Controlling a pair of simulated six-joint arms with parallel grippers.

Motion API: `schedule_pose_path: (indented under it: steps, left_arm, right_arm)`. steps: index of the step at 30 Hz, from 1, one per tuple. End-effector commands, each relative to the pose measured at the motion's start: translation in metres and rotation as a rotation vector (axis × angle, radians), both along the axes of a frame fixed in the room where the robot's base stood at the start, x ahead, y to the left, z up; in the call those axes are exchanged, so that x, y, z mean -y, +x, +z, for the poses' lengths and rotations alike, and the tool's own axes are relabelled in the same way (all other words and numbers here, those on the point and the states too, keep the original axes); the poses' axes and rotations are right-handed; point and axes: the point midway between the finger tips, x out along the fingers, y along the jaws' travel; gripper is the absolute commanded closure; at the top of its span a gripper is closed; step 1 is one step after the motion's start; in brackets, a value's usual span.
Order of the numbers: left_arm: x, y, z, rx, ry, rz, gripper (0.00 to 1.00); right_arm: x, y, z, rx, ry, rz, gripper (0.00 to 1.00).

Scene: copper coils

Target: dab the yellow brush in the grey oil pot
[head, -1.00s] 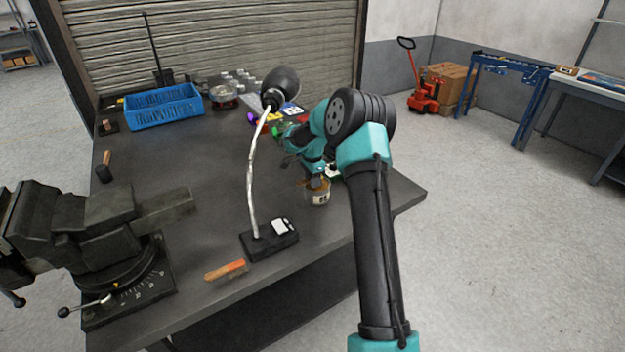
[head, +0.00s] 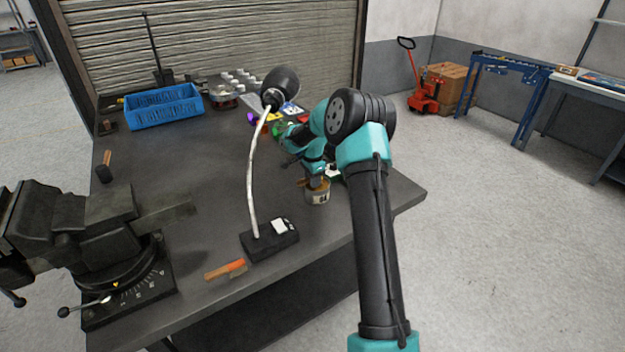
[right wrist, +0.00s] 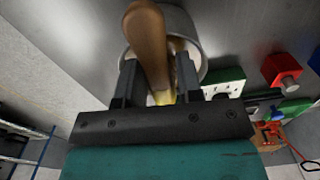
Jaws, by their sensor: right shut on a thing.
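The grey oil pot (head: 318,198) stands near the right front edge of the dark workbench, and its round rim shows in the right wrist view (right wrist: 202,45). My right gripper (head: 314,180) is right over the pot, partly hidden by its own arm in the head view. In the right wrist view the gripper (right wrist: 157,78) is shut on the yellow brush. The brush's brown wooden handle (right wrist: 147,42) passes between the fingers across the pot's opening, and a little yellow (right wrist: 163,97) shows beside them. The bristle end is hidden, so I cannot tell how deep it sits. My left gripper is not in view.
A lamp (head: 251,170) with a black base stands left of the pot. An orange-and-brown brush (head: 226,269) lies at the front edge. A vise (head: 105,235), a hammer (head: 105,167) and a blue crate (head: 165,106) are farther left. The bench's middle is clear.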

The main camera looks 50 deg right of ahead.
Motion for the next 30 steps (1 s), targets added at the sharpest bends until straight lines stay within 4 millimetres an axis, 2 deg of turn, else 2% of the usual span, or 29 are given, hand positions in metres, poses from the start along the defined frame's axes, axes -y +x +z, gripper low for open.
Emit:
schedule_pose_path:
  steps: [5, 30]
  left_arm:
    - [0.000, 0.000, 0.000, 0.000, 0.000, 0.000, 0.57]
    - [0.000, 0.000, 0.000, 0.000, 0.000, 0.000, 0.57]
  right_arm:
    - [-0.001, -0.001, 0.001, -0.003, 0.002, 0.000, 0.86]
    - [0.000, 0.000, 0.054, -0.001, 0.000, 0.000, 0.86]
